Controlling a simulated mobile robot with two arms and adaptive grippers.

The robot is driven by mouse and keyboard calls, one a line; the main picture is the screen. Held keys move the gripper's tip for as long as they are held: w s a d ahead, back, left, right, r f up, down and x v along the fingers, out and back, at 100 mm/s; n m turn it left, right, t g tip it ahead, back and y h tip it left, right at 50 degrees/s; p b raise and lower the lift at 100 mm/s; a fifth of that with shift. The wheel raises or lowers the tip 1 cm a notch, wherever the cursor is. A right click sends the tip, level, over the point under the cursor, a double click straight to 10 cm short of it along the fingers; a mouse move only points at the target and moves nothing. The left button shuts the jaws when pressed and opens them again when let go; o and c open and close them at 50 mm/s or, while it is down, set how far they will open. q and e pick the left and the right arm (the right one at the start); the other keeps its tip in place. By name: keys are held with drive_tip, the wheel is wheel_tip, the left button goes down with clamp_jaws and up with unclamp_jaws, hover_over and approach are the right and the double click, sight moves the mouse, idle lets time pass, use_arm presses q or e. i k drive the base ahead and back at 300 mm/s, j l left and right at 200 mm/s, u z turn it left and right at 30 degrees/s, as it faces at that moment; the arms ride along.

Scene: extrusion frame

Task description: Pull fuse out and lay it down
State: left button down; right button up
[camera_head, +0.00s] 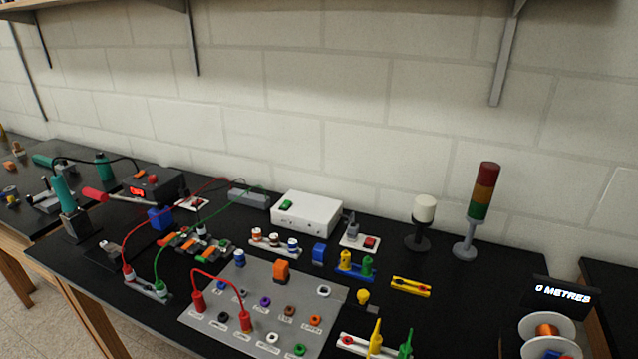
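No part is clearly marked as the fuse. A grey rail (262,248) in the middle of the bench holds three white cylinders with coloured bands, which look like fuses; the orange-banded one (256,234), a middle one (274,240) and the right one (292,245) all stand upright in it. To their right, a blue holder (353,272) carries a yellow part (346,259) and a green part (367,265). Neither of my grippers is in view.
A grey panel (262,300) with coloured sockets and a red lead lies in front. A white box (306,215) stands behind, a signal tower (484,195) at right. Yellow and green probes (375,338) stand at the front. Black bench top (455,300) is clear at right.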

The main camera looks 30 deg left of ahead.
sight(239, 254)
drive_tip(key=u, duration=1.35)
drive_tip(key=i+j, duration=0.1)
drive_tip(key=j, duration=0.3)
drive_tip(key=i+j, duration=0.1)
drive_tip(key=j, duration=0.3)
drive_tip(key=i+j, duration=0.1)
drive_tip(key=j, duration=0.3)
drive_tip(key=i+j, duration=0.1)
drive_tip(key=j, duration=0.3)
drive_tip(key=z, duration=1.5)
